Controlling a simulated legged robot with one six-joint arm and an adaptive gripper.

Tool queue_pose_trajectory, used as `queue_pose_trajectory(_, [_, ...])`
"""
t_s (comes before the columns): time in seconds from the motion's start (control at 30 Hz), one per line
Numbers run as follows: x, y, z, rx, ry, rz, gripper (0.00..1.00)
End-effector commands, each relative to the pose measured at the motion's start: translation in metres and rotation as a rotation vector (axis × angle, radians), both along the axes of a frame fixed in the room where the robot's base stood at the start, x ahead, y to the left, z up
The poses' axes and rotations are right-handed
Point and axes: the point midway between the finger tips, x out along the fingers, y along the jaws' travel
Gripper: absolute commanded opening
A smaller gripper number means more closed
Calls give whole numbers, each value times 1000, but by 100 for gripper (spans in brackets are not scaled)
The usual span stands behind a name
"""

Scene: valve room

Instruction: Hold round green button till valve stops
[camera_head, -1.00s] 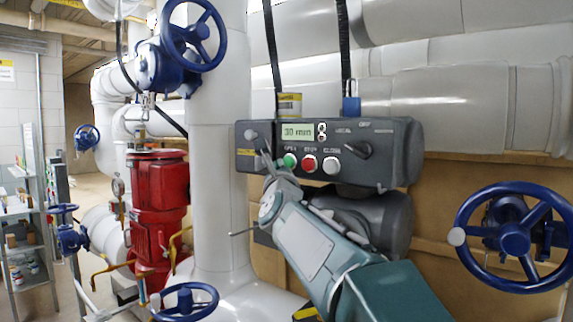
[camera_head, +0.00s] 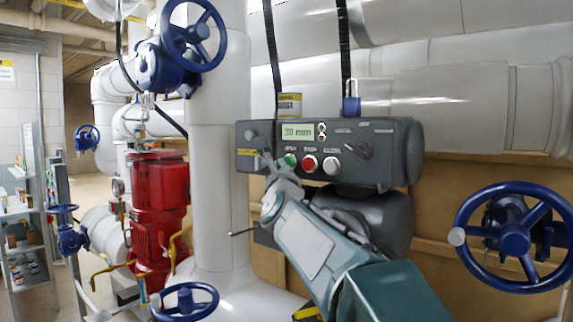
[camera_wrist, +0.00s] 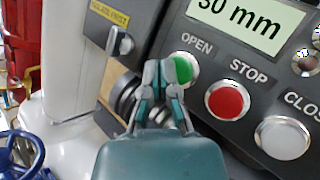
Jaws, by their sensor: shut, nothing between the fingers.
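The round green button (camera_head: 290,160) is on the grey control box (camera_head: 400,155), under the label OPEN, left of the red STOP button (camera_head: 309,163). In the wrist view the green button (camera_wrist: 184,69) is partly hidden behind my fingers. My gripper (camera_head: 267,160) is shut and empty, with its tips at the left side of the green button. In the wrist view my gripper (camera_wrist: 160,68) overlaps the button's left edge; I cannot tell whether it touches or presses. The display (camera_head: 298,131) reads 30 mm.
A white CLOSE button (camera_head: 331,165) and a dark selector knob (camera_head: 358,150) are to the right on the box. A blue handwheel (camera_head: 515,238) stands at the right. A white vertical pipe (camera_head: 218,190) and red machinery (camera_head: 160,205) are to the left.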

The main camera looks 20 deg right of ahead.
Motion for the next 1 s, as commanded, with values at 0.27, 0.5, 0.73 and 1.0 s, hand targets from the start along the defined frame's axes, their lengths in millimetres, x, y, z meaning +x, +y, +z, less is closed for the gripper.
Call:
queue_pose_trajectory(0.27, [2, -5, 1, 0, 0, 0, 0])
queue_pose_trajectory(0.5, [2, -5, 1, 0, 1, 0, 0])
queue_pose_trajectory(0.73, [4, -7, 1, 0, 1, 0, 0])
queue_pose_trajectory(1.0, [5, -9, 1, 1, 1, 0, 0])
